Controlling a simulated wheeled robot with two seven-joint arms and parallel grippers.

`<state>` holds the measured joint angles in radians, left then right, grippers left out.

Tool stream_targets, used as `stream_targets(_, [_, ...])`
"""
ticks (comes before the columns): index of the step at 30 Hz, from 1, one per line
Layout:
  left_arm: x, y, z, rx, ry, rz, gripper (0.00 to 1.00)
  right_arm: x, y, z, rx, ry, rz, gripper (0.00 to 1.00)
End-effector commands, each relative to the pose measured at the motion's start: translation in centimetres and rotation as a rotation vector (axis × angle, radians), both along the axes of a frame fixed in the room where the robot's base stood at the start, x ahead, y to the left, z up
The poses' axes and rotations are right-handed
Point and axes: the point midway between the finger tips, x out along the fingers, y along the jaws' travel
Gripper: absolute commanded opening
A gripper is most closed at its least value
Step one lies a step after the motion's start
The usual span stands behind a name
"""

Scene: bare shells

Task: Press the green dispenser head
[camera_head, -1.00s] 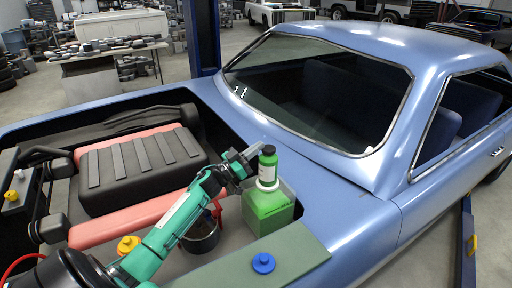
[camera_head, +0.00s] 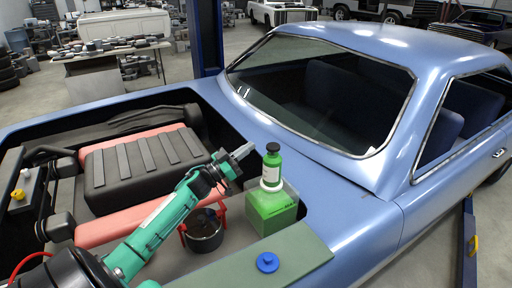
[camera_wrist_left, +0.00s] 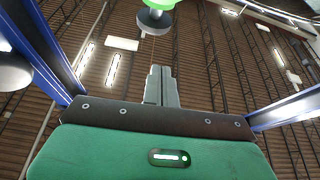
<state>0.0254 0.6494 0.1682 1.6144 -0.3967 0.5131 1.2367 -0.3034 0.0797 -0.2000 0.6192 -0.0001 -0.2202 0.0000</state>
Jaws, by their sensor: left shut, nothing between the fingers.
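The green dispenser head (camera_head: 272,164), with a black cap on top and a white collar below, stands upright on a green box-shaped container (camera_head: 270,209) in the engine bay's right corner. My left gripper (camera_head: 244,152) is shut and empty. Its tips appear just left of the dispenser head, near the height of the black cap, with a small gap in the picture. In the left wrist view the shut fingers (camera_wrist_left: 161,86) point toward a green and black part (camera_wrist_left: 156,14) at the top edge, which is cut off. My right gripper is not in view.
The blue car body (camera_head: 335,205) borders the container on the right. A dark pot with red handles (camera_head: 204,232) sits left of it. A blue cap (camera_head: 267,262) is on the front green ledge. A black ribbed engine cover (camera_head: 140,170) lies left. Space above the bay is clear.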

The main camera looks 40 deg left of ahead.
Motion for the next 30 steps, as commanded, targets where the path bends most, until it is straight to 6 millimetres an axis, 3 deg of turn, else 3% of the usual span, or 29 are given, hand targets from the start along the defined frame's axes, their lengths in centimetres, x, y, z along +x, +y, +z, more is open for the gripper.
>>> stream_targets(6, [-2.8, 1.1, -1.5, 0.001, 0.001, 0.0, 0.0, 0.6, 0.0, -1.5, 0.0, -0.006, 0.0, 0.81])
stream_targets(12, [-4.0, 1.5, -1.8, 0.0, 0.0, 0.0, 0.0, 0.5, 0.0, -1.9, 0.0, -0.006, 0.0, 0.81])
stream_targets(30, [-4.1, 1.6, -1.8, 0.0, -0.001, 0.0, 0.0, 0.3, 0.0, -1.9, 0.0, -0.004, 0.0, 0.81])
